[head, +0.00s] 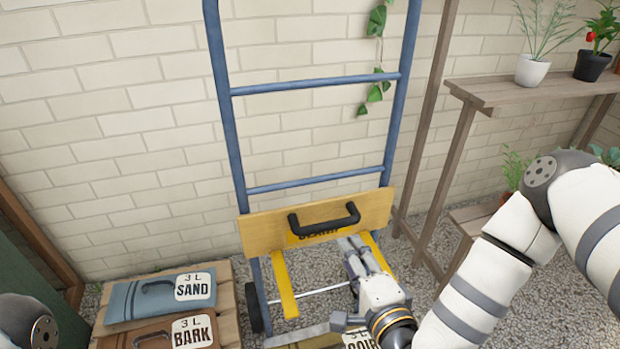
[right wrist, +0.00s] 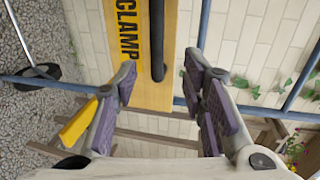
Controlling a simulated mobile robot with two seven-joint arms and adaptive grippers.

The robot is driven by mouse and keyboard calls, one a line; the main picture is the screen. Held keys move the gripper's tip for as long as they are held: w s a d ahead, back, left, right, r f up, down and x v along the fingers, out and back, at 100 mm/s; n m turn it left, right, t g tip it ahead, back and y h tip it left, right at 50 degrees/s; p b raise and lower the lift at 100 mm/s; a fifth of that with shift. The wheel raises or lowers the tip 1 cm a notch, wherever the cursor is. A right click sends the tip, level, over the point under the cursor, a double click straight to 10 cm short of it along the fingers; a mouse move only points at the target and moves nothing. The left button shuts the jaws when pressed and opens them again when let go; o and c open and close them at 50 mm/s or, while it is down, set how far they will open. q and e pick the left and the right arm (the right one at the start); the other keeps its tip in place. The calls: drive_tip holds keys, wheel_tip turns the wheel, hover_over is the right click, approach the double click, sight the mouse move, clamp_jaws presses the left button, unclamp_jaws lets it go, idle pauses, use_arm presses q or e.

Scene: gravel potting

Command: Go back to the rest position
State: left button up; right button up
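My right gripper (head: 356,244) is at the lower middle of the head view, below and right of the black handle (head: 325,219) on the yellow clamp board (head: 262,234). In the right wrist view its padded fingers (right wrist: 160,80) are spread wide with nothing between them. The black handle (right wrist: 157,40) and the board marked CLAMP (right wrist: 128,35) show beyond the fingertips, apart from them. My left gripper is out of view; only a piece of my left arm shows at the lower left corner of the head view.
A blue hand truck (head: 224,120) leans at the brick wall behind the board. SAND (head: 150,300) and BARK (head: 150,335) bags lie on a wooden pallet (head: 228,318) at left. A partly hidden COIR bag (head: 358,340) is beneath my right wrist. A plant shelf (head: 530,90) stands at right.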

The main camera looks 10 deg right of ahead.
drive_tip(key=s+a+f+n+g+y+p, duration=0.1)
drive_tip(key=s+f+n+g+p, duration=0.1)
drive_tip(key=s+n+g, duration=0.35)
drive_tip(key=s+a+f+n+g+y+p, duration=0.1)
drive_tip(key=s+f+n+g+p, duration=0.15)
drive_tip(key=s, duration=0.65)
drive_tip(key=s+a+f+n+g+p, duration=0.1)
drive_tip(key=s+a+f+n+g, duration=0.15)
drive_tip(key=s, duration=0.55)
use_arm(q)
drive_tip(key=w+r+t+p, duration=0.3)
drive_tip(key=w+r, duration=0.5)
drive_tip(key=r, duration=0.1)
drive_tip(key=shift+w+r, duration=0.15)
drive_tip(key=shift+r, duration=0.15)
use_arm(e)
drive_tip(key=s+d+r+n+g+h, duration=0.1)
drive_tip(key=s+d+n+g, duration=0.2)
drive_tip(key=s, duration=0.6)
drive_tip(key=s+d+r+n+g+h, duration=0.1)
drive_tip(key=s+d+r+n+g, duration=0.1)
drive_tip(key=s+d, duration=0.4)
drive_tip(key=s+n+g, duration=0.1)
drive_tip(key=s+g, duration=0.1)
drive_tip(key=s, duration=0.1)
drive_tip(key=shift+s+n+g+h, duration=0.15)
drive_tip(key=shift+n+g+h, duration=0.15)
drive_tip(key=shift+n+g, duration=0.05)
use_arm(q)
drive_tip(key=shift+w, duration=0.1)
